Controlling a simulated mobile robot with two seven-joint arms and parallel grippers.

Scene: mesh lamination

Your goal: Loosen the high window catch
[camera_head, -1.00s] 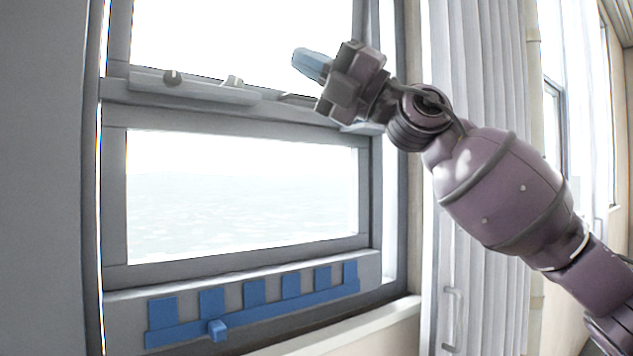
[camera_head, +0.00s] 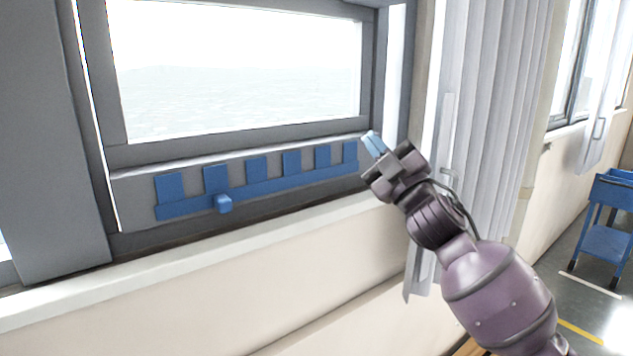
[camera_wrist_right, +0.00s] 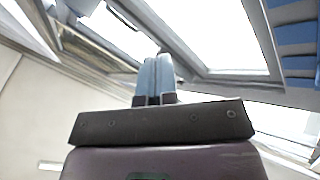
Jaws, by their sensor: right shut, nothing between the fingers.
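The high window catch is out of the head view now; only the lower window pane (camera_head: 235,70) and its grey frame show there. My right gripper (camera_head: 371,143) has blue fingertips and is in front of the window's lower right corner, close to the right end of a blue slotted strip (camera_head: 280,184). In the right wrist view its blue fingers (camera_wrist_right: 156,75) are together with nothing between them. The window frame (camera_wrist_right: 190,62) shows beyond them. My left gripper is not in view.
A pale sill (camera_head: 200,245) runs below the window. White vertical blinds (camera_head: 485,120) hang to the right of the gripper. A blue cart (camera_head: 608,215) stands on the floor at far right.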

